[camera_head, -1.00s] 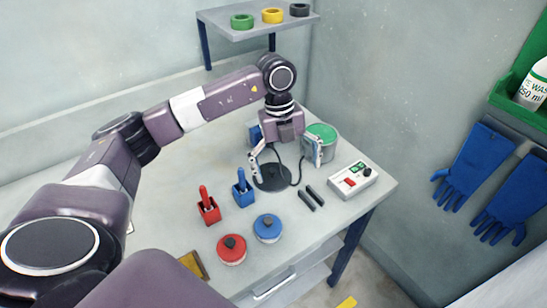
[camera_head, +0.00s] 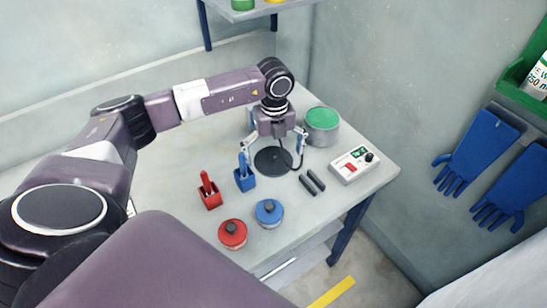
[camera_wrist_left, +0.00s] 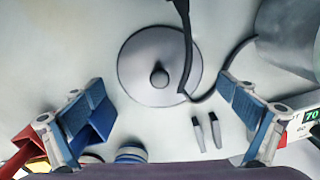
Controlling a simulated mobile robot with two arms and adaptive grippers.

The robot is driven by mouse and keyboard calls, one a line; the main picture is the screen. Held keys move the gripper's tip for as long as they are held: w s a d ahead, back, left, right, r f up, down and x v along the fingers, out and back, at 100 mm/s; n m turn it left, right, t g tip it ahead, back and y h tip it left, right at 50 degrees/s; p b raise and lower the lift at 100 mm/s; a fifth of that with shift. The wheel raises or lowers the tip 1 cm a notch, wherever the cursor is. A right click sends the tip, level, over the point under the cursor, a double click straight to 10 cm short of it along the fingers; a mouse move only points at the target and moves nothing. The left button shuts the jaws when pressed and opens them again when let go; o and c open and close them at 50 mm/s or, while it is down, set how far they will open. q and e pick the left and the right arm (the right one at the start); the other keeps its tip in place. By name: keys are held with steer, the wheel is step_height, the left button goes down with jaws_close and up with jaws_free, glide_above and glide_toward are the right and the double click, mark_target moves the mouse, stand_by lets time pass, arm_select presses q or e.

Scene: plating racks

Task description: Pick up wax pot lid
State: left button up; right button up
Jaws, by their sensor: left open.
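The wax pot lid, a dark round disc (camera_head: 273,161) with a small knob in its middle, lies flat on the table. In the left wrist view the lid (camera_wrist_left: 138,88) looks grey and sits between my fingers, towards the top. My left gripper (camera_head: 273,151) is open and empty above the lid, one finger on each side of it. A gap between fingers and lid shows in the wrist view. The wax pot (camera_head: 321,136), a grey cylinder with a green top, stands just right of the gripper. My right gripper is out of view.
A dark cable (camera_wrist_left: 186,45) runs beside and partly over the lid. Two dark bars (camera_head: 312,183) and a white control box (camera_head: 354,165) lie to the right. Red (camera_head: 209,196) and blue (camera_head: 245,179) holders and red (camera_head: 232,234) and blue (camera_head: 269,213) knobbed jars stand nearer.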

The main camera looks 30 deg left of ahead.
arm_select(q)
steer(key=shift+s, duration=0.1)
steer(key=c, duration=2)
steer(key=shift+d, duration=0.1)
jaws_close()
